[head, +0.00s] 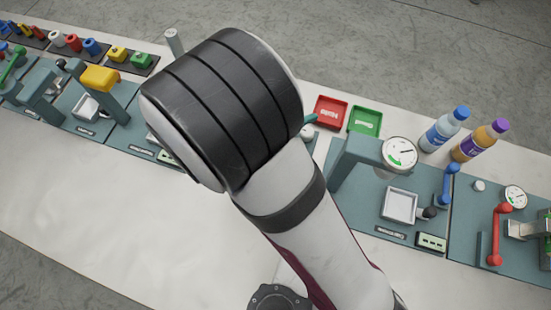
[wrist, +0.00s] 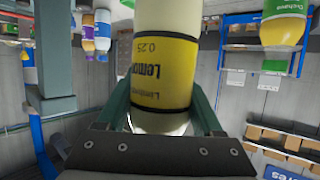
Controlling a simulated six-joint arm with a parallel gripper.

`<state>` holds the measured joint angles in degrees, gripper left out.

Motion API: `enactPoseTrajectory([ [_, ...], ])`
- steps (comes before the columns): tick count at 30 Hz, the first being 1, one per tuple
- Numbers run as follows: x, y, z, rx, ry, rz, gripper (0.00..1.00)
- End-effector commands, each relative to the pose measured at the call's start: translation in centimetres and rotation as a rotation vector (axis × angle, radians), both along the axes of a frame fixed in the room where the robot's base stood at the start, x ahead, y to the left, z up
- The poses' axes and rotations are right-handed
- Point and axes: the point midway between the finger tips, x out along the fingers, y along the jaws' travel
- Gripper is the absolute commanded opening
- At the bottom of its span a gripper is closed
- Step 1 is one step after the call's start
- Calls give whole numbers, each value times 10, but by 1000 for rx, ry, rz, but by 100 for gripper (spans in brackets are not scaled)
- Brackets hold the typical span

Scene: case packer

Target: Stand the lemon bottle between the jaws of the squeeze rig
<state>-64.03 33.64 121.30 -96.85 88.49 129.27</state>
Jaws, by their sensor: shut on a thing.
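In the wrist view the lemon bottle (wrist: 162,72), with a yellow label printed "Lemon", sits between the two green fingers of my gripper (wrist: 162,108). The gripper is shut on it. Its label reads upside down in this view, and the top of the picture cuts the bottle off.
A press-like station with a gauge (head: 400,152) and square plate (head: 400,206) stands right of my arm. A blue bottle (head: 444,130) and a purple-capped bottle (head: 480,140) stand behind it. Red (head: 331,112) and green (head: 364,121) trays lie nearby. The bench front (head: 110,205) is clear.

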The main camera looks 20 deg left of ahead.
Motion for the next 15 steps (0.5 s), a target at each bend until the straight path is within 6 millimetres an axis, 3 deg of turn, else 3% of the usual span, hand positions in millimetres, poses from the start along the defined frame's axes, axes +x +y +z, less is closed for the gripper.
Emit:
enactPoseTrajectory([
  [4,-31,9,-6,-9,13,-24,0],
  [15,-34,8,-87,-13,17,-29,0],
])
